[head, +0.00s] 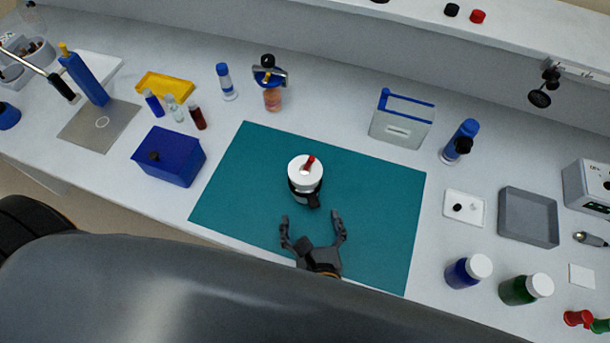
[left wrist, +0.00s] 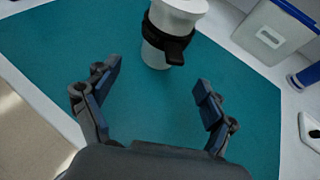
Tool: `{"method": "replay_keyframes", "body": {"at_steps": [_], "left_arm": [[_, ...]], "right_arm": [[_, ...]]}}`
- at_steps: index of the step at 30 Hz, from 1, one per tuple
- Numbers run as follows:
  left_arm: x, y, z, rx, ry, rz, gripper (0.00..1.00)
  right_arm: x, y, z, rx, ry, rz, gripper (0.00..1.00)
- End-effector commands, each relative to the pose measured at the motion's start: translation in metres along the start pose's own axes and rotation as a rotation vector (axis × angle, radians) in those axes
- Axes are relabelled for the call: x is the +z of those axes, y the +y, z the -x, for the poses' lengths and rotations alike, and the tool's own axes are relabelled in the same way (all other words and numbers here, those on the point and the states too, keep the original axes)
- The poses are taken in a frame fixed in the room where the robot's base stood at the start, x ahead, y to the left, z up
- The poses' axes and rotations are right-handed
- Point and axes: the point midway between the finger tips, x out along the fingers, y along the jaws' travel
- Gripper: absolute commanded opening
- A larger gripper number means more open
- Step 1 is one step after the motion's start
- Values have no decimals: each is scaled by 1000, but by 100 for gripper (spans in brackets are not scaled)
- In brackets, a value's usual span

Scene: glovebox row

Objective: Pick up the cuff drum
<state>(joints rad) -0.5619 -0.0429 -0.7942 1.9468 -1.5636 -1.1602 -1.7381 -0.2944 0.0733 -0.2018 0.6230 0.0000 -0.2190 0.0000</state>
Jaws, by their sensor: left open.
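The cuff drum (head: 306,172) looks like a white cylinder with a black band around it and a red piece on top. It stands on the teal mat (head: 380,190) in the middle of the bench. In the left wrist view the drum (left wrist: 156,55) is at the top, its upper end cut off, with a black tab on its band facing me. My left gripper (head: 312,222) is open and empty, just in front of the drum and apart from it. In the left wrist view its fingers (left wrist: 155,88) are spread wide with bare mat between them. My right gripper is not in view.
A blue box (head: 168,157) stands left of the mat. A clear bin with a blue frame (head: 402,120) and a blue bottle (head: 460,142) stand behind it to the right. A grey tray (head: 528,217) and capped jars (head: 468,271) are at right. The mat around the drum is clear.

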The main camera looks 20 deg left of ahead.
Motion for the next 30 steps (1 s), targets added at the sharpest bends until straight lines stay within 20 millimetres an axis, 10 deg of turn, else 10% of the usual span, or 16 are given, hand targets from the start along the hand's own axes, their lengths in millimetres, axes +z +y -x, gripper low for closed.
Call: {"method": "replay_keyframes", "body": {"at_steps": [6, 19, 30], "left_arm": [[1, 0, -29, 0, -2, 0, 84], [5, 0, -78, 0, -2, 0, 84], [3, 0, -84, -1, 1, 1, 72]], "right_arm": [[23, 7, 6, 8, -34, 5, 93], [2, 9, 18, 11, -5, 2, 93], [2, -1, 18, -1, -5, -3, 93]]}}
